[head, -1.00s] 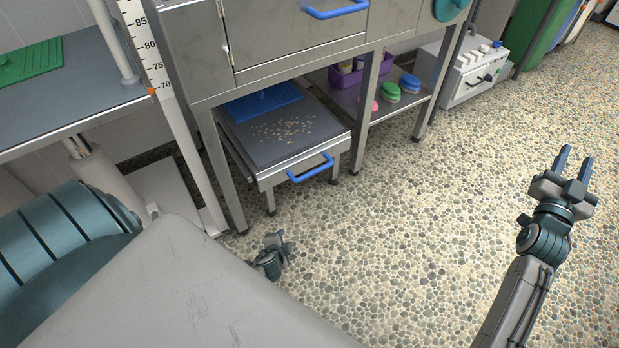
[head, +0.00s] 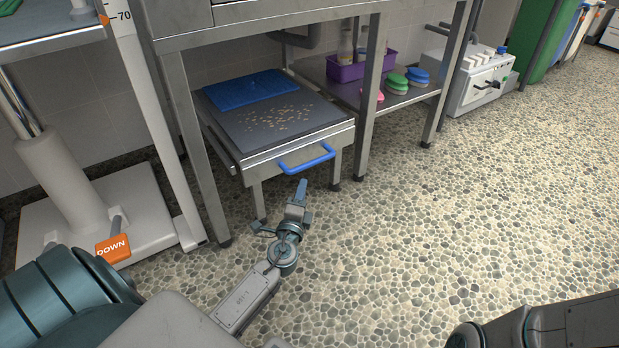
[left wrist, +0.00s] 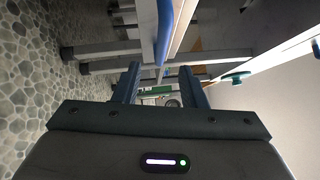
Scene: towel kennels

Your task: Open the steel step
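The steel step (head: 262,168) is a low steel frame under the steel bench, with a dark grey top and a blue bar handle (head: 306,160) on its front. My left gripper (head: 301,189) is just in front of and below the handle, apart from it in the head view. In the left wrist view my left gripper (left wrist: 160,78) has its two fingers spread with nothing between the tips. The blue handle (left wrist: 163,35) shows there beyond the fingertips, roughly in line with the gap. My right gripper is out of view; only part of that arm shows at bottom right.
A blue mat (head: 250,88) and scattered crumbs (head: 275,118) lie on the step's top. Bench legs (head: 196,150) stand close on either side. A shelf at right holds a purple basket (head: 347,70). The pebbled floor (head: 430,210) is clear in front.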

